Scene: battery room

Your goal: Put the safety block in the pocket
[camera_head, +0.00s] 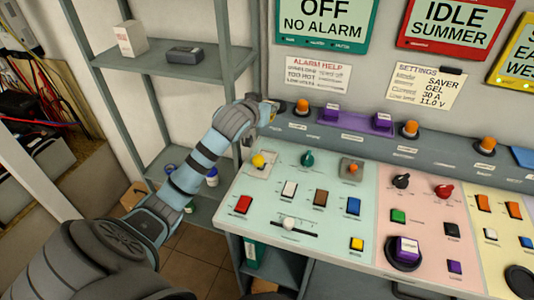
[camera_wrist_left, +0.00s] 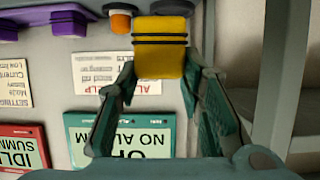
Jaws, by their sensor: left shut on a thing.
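My left gripper (camera_head: 268,108) is at the left end of the ledge behind the control panel, beside an orange knob. In the left wrist view the same gripper (camera_wrist_left: 160,75) is shut on a yellow block (camera_wrist_left: 160,58) with dark bands, which I take to be the safety block. The block sits between the two fingers. In the head view it is mostly hidden by the gripper. I cannot tell for certain which part is the pocket. My right gripper is not in view.
The panel (camera_head: 260,210) carries several buttons, switches and knobs. Orange knobs (camera_head: 302,105) and purple blocks (camera_head: 381,122) line the ledge behind it. Signs hang on the wall above. A grey shelf (camera_head: 150,62) with a white box (camera_head: 129,38) stands left of the panel.

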